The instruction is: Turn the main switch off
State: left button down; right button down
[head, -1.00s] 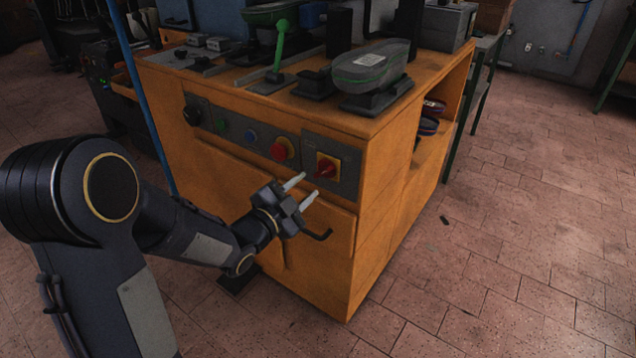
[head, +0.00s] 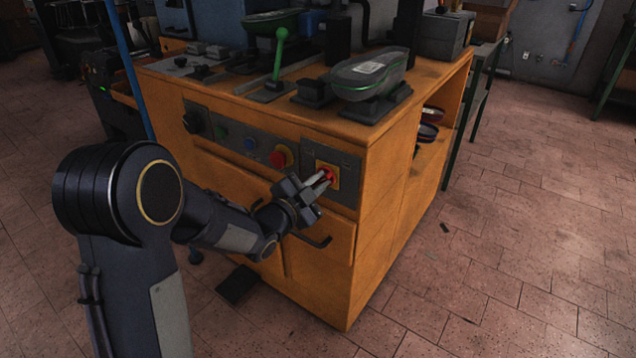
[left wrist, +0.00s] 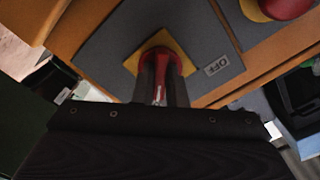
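The main switch is a red rotary handle (head: 328,174) on a yellow square plate (head: 334,184), at the right end of the grey control panel on the orange cabinet's front. In the left wrist view the red handle (left wrist: 161,68) shows between two grey fingers, with its yellow plate (left wrist: 131,64) behind. A label reading OFF (left wrist: 216,66) sits on the panel beside the plate. My left gripper (head: 321,180) is at the switch, its fingers close together on both sides of the handle. They partly hide the handle. My right gripper is in neither view.
A red push button on a yellow base (head: 280,157) is left of the switch, also seen in the wrist view (left wrist: 287,6). A drawer handle (head: 312,241) is just below my gripper. A green-knobbed lever (head: 280,55) stands on the cabinet top (head: 300,115).

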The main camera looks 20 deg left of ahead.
pick_arm(q)
jog(key=shift+f, duration=0.1)
jog(key=n+b, duration=0.2)
jog(key=n, duration=0.1)
jog(key=shift+f+b, duration=0.1)
jog(key=shift+b, duration=0.25)
jog(key=n+b, duration=0.2)
jog(key=n, duration=0.3)
jog(key=n+b, duration=0.1)
jog(key=n, duration=0.8)
jog(key=shift+n, duration=0.4)
jog(key=c, duration=1.5)
grip_release()
jog(key=shift+o, duration=0.2)
